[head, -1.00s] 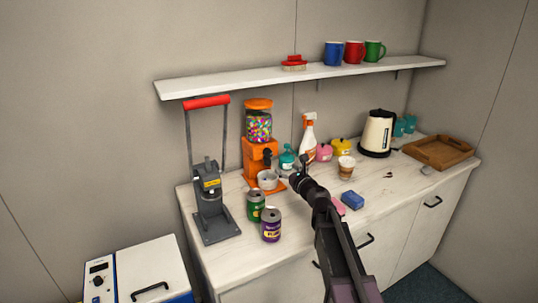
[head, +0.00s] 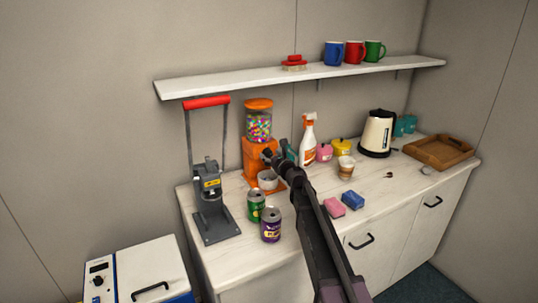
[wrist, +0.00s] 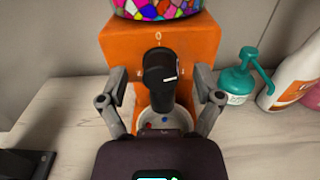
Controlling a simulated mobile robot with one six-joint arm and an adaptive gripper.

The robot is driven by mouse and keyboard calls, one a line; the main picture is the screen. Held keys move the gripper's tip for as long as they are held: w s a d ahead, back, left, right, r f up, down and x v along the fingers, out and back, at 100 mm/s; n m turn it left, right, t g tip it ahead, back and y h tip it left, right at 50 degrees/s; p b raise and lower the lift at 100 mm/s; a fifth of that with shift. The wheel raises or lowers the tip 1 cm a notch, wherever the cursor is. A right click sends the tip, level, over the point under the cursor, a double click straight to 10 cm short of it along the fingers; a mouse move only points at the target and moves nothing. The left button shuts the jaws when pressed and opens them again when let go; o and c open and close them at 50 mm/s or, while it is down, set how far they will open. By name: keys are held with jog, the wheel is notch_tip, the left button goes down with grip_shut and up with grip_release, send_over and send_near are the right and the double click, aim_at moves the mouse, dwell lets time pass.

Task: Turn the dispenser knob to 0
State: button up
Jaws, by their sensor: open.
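The orange dispenser (head: 257,145) stands on the counter with a clear jar of colored candies on top. In the wrist view its black knob (wrist: 157,70) is on the front of the orange body (wrist: 190,40). A "0" mark shows above the knob; the knob's white line points to the right, away from the 0. My gripper (wrist: 160,80) is open, one finger on each side of the knob, with visible gaps. In the head view my gripper (head: 271,157) is at the dispenser's front and hides the knob.
A metal cup (head: 267,180) sits below the knob. A teal pump bottle (wrist: 239,78) and a spray bottle (head: 307,140) stand close on the right.

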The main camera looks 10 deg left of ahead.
jog(key=shift+w+a, duration=0.15)
jog(key=shift+w, duration=0.05)
jog(key=c, duration=1.2)
jog(key=shift+o, duration=0.2)
jog(key=shift+n, duration=0.3)
jog(key=n, duration=0.4)
jog(key=shift+a, duration=0.1)
jog(key=shift+n, duration=2)
